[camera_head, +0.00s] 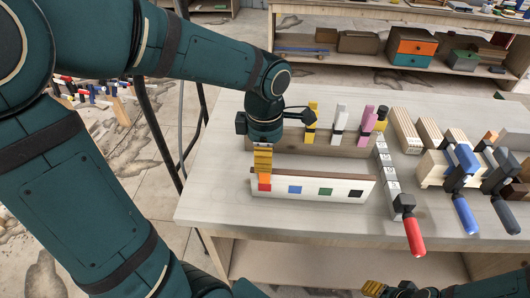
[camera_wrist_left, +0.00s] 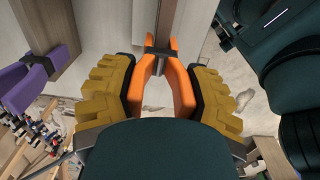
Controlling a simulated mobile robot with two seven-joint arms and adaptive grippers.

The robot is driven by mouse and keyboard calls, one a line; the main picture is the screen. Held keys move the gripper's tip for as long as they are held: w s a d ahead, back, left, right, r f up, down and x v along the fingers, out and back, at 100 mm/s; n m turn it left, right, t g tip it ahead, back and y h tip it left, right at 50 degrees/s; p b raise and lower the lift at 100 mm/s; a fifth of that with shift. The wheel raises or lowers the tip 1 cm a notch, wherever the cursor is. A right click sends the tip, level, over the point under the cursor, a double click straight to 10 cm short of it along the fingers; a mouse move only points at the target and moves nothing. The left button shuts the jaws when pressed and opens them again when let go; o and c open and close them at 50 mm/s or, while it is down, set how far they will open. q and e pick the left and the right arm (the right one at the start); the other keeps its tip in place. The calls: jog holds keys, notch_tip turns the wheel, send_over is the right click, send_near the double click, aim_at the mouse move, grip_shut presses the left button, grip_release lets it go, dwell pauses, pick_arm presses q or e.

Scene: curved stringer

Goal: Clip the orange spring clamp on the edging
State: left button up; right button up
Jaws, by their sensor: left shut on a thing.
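My left gripper (camera_head: 263,158), with yellow ribbed fingers, is shut on the orange spring clamp (camera_head: 264,178) over the left end of the white board. In the left wrist view the orange clamp (camera_wrist_left: 182,88) sits between both fingers (camera_wrist_left: 160,95), its dark jaws toward a brown strip (camera_wrist_left: 167,22). The brown edging (camera_head: 325,174) runs along the board's top. The board's face (camera_head: 310,196) carries red, blue, green and black squares; the clamp is above the red one. I cannot tell whether its jaws grip the edging. My right gripper (camera_head: 375,288) is partly visible at the bottom; its opening is unclear.
Behind the board, a wooden rack (camera_head: 345,143) holds yellow, white and pink clamps. The tabletop (camera_head: 215,195) left of the board is clear.

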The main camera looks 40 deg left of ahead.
pick_arm(q)
jog(key=shift+f+b, duration=0.35)
jog(key=shift+f, duration=0.1)
jog(key=o, duration=1.4)
notch_tip(320, 180, up, 12)
